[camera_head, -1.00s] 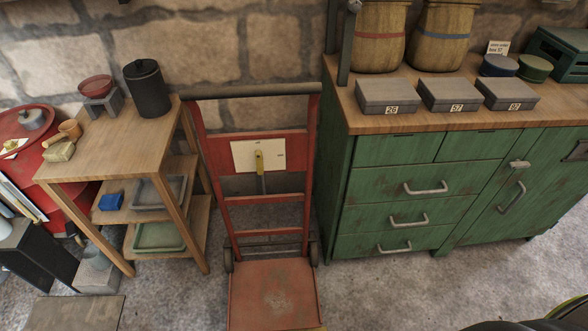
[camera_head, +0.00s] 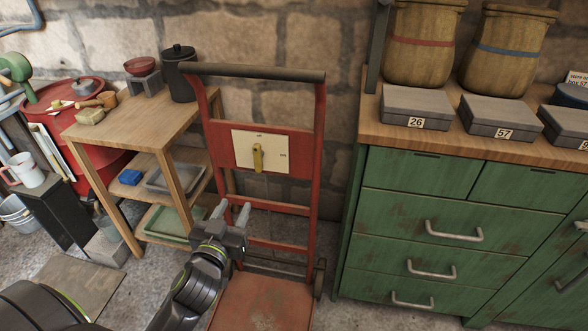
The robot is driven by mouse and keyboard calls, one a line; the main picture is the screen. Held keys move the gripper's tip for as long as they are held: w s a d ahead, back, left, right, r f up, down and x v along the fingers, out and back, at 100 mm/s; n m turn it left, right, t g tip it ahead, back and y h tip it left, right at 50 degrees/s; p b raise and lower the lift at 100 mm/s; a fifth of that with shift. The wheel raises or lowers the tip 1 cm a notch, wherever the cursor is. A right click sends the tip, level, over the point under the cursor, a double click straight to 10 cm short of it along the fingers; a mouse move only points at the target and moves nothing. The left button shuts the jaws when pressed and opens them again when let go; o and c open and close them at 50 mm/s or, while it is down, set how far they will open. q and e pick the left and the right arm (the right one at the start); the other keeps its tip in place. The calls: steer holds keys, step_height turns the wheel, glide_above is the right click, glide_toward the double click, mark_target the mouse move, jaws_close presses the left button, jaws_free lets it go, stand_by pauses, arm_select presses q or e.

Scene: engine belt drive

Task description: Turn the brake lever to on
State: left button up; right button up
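The brake lever (camera_head: 258,158) is a yellow handle on a pale plate (camera_head: 272,151) fixed to the upper panel of a red hand truck (camera_head: 316,165). The lever stands roughly upright. The plate's small markings are too small to read. My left gripper (camera_head: 234,211) is below and a little left of the lever, in front of the truck's frame. Its two pale fingers point up and are apart, with nothing seen between them. It does not touch the lever. My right gripper is not in view.
A wooden shelf table (camera_head: 150,118) stands close on the left, with a black canister (camera_head: 181,75) near the truck. A green cabinet (camera_head: 440,215) with grey boxes (camera_head: 430,105) on top stands on the right. The truck's red base plate (camera_head: 262,304) extends forward over the floor.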

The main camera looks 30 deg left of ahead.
mark_target(257, 162)
arm_select(q)
steer(key=x, duration=1.1)
steer(key=r+x, duration=0.1)
steer(key=x, duration=0.5)
steer(key=shift+w+d, duration=0.2)
steer(key=shift+w, duration=0.05)
jaws_close()
